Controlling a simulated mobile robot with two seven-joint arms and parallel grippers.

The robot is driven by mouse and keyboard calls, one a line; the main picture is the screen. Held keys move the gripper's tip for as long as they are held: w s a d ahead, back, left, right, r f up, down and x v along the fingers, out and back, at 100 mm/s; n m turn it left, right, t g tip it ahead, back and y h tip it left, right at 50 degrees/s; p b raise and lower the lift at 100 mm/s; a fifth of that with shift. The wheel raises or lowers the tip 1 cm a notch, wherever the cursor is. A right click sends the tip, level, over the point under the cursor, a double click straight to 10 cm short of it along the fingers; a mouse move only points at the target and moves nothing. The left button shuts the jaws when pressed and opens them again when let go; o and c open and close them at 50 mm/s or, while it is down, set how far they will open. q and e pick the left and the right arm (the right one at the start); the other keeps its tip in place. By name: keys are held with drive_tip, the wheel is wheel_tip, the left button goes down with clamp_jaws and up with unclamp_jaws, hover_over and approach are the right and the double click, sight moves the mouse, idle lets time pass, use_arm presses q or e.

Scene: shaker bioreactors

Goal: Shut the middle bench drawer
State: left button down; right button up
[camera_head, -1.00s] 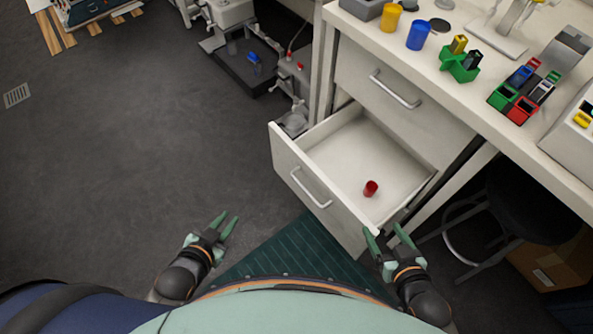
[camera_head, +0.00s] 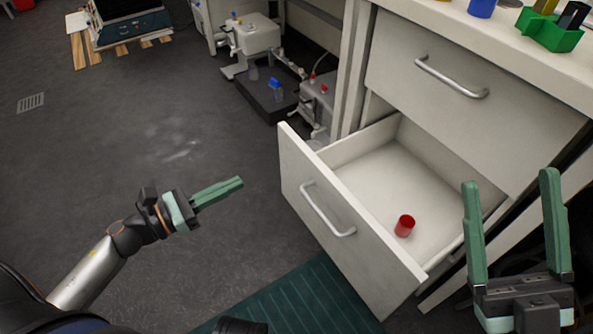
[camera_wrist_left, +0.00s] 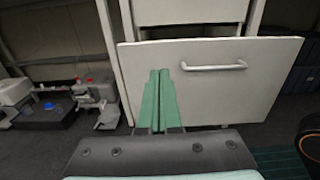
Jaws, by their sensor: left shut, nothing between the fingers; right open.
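The middle bench drawer (camera_head: 345,229) is pulled out, with a white front and a silver bar handle (camera_head: 325,211). A small red cup (camera_head: 404,226) lies inside it. The drawer front (camera_wrist_left: 270,85) also fills the middle of the left wrist view. My left gripper (camera_head: 240,182) is shut and empty, to the left of the drawer front and apart from it in the head view. In the wrist view its fingers (camera_wrist_left: 160,75) overlap the front, left of the handle. My right gripper (camera_head: 510,178) is open and empty, at the right of the drawer in the head view.
The closed upper drawer (camera_head: 460,105) is above the open one. The bench top (camera_head: 500,45) holds a green rack (camera_head: 550,33) and coloured cups. Lab equipment (camera_head: 275,95) stands on the floor behind. The floor left of the drawer is clear.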

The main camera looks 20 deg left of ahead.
use_arm(q)
approach(301, 153)
drive_tip(key=x, duration=0.6)
drive_tip(key=shift+w+d+b, duration=0.2)
drive_tip(key=shift+w+b, duration=0.15)
drive_tip(key=shift+b, duration=0.05)
use_arm(e)
drive_tip(key=shift+s+a+f, duration=0.1)
drive_tip(key=shift+f, duration=0.35)
